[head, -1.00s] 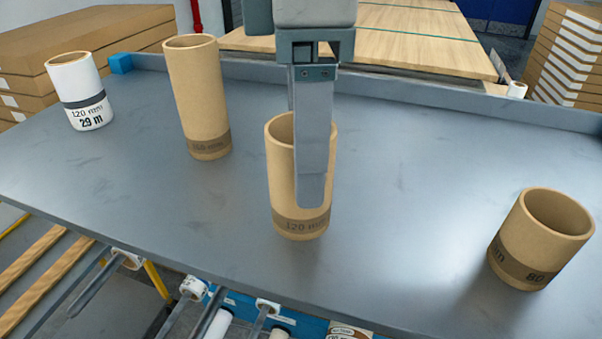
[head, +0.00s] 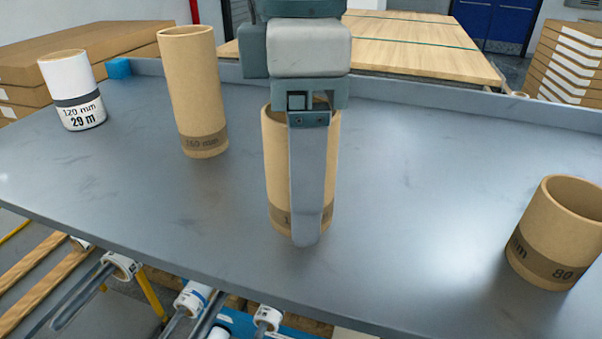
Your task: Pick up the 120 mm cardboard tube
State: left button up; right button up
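The 120 mm cardboard tube (head: 275,175) stands upright on the grey table near the middle. Its printed band is mostly covered now. One gripper (head: 306,238) comes straight down from the top, and I cannot tell from which arm. One of its fingers hangs in front of the tube, its tip near the tube's base. The other finger is hidden, so I cannot tell whether the gripper is open or shut on the tube. No second gripper shows.
A taller 160 mm cardboard tube (head: 197,95) and a white 120 mm, 29 m roll (head: 72,88) stand to the left. A short tube marked 80 (head: 545,240) stands at the right. The grey table (head: 430,190) is clear between. A raised edge (head: 440,108) runs along its back.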

dwell(0.3)
jog(key=c, duration=1.1)
jog(key=shift+c, duration=0.2)
jog(key=shift+r, duration=0.1)
jog(key=shift+r+p, duration=0.5)
jog(key=shift+p, duration=0.25)
jog(key=r+p, duration=0.3)
jog(key=shift+s+d+r, duration=0.15)
jog(key=shift+d+r, duration=0.05)
jog(key=shift+r, duration=0.1)
jog(key=s+d+r, duration=0.6)
jog(key=d, duration=0.3)
jog(key=shift+s+r, duration=0.15)
jog(key=shift+d, duration=0.1)
